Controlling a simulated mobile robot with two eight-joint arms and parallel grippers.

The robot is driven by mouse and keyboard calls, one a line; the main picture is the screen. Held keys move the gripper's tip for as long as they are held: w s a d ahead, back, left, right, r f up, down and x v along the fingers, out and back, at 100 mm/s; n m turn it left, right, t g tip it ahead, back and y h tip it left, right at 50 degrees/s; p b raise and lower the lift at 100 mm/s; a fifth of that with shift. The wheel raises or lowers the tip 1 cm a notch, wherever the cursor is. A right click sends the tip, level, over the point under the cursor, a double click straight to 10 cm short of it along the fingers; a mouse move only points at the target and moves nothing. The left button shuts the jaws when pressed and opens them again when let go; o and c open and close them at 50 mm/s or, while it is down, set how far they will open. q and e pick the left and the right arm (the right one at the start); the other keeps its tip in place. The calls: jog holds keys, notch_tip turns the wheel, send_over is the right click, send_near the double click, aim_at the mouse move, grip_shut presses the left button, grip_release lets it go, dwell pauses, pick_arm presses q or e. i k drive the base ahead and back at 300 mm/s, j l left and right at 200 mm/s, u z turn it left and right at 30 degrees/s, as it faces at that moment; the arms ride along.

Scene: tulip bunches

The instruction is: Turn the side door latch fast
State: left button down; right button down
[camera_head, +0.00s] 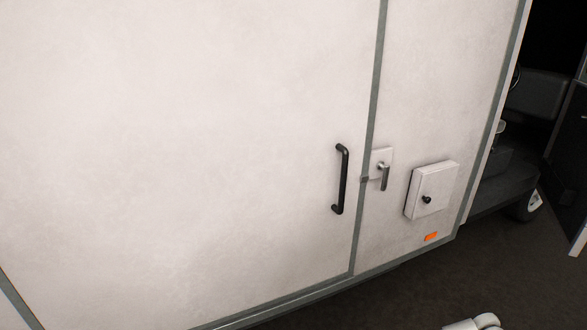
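The large white side door (190,150) fills the left and middle of the head view and sits flush in its grey frame. A black bar handle (342,180) stands upright near its right edge. Just right of the door's edge, the latch (384,176) is a metal lever on a small pale plate. The lever hangs roughly downward, and a small dark tab shows at the door seam to its left. I cannot tell whether the tab holds the door. Neither gripper can be seen. A white rounded part at the bottom right edge looks like my own arm.
A white box with a black knob (431,190) sticks out right of the latch, above an orange marker light (431,236). At far right are a dark open cab (535,110), a wheel (531,206) and an open cab door (570,150). Dark ground (400,290) in front looks clear.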

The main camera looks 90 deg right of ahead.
aim_at(380, 165)
jog(key=z, duration=0.45)
jog(key=l+z, duration=0.1)
jog(key=z, duration=0.85)
jog(key=l+z, duration=0.1)
jog(key=z, duration=1.25)
jog(key=i+z, duration=0.1)
jog(key=z, duration=0.4)
jog(key=l+z, duration=0.1)
jog(key=z, duration=0.35)
